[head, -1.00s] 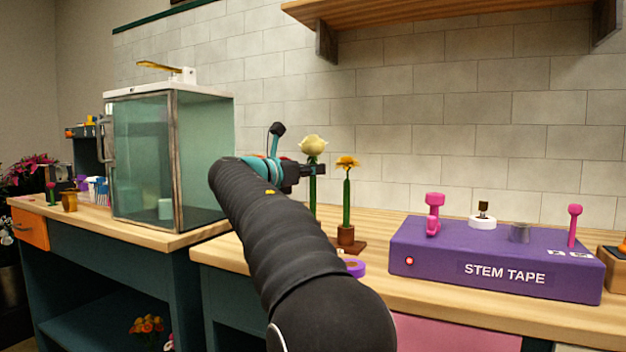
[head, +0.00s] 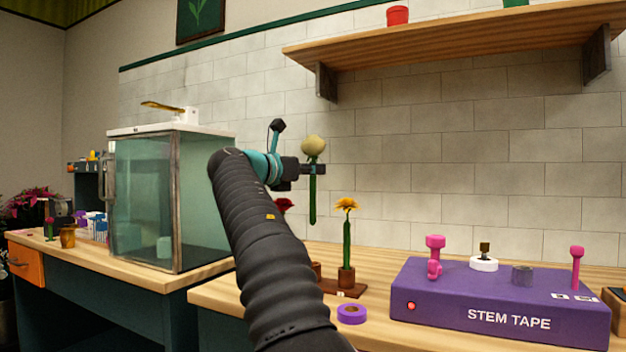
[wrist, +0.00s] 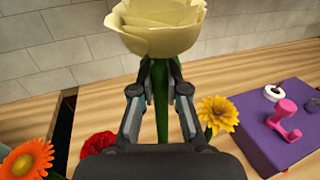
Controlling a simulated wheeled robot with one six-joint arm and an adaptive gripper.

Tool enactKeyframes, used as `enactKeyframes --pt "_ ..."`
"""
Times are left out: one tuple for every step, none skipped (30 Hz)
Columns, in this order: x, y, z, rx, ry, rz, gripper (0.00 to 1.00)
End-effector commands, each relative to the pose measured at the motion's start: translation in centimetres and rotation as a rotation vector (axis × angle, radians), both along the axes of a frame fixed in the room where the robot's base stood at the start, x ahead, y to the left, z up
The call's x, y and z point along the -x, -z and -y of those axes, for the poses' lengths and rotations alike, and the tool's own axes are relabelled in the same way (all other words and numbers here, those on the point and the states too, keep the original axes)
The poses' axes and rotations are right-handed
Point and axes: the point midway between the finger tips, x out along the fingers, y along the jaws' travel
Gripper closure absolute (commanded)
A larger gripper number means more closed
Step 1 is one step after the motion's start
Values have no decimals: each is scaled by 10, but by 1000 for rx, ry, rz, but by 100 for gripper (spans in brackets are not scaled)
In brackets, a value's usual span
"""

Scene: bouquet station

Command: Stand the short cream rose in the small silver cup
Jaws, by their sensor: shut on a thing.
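The cream rose (head: 313,147) is upright in my gripper (head: 314,169), its green stem hanging clear above the counter, left of the yellow flower. In the wrist view the rose (wrist: 160,28) is at the top centre, and the fingers of my gripper (wrist: 160,88) are shut on its stem below the bloom.
A yellow flower (head: 346,205) stands in a brown wooden holder (head: 346,285); a red flower (head: 284,205) is partly behind my arm. A purple tape roll (head: 351,314) lies in front. Pink knobs (head: 435,254) rise from the purple box (head: 450,310). A shelf (head: 450,45) overhangs.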

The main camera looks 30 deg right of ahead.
Motion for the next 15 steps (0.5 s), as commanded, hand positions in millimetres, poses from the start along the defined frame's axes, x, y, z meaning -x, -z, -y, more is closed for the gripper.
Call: enactKeyframes --pt "0 -3 0 0 0 2 100" --pt "0 -5 0 0 0 2 100" --pt "0 -8 0 0 0 2 100" --pt "1 -10 0 1 0 3 100" --pt "0 -12 0 0 0 2 100" --pt "-1 -14 0 0 1 2 100" --pt "-1 -16 0 0 1 3 100" --pt "-1 -18 0 -1 2 4 100" --pt "-2 -21 0 -1 2 3 100" --pt "-2 -23 0 0 2 3 100" --pt "-2 -24 0 0 2 2 100" --pt "-2 -26 0 0 2 2 100" --pt "-1 -28 0 1 1 4 100" --pt "-1 -29 0 0 1 3 100" --pt "-1 -30 0 0 0 2 100"
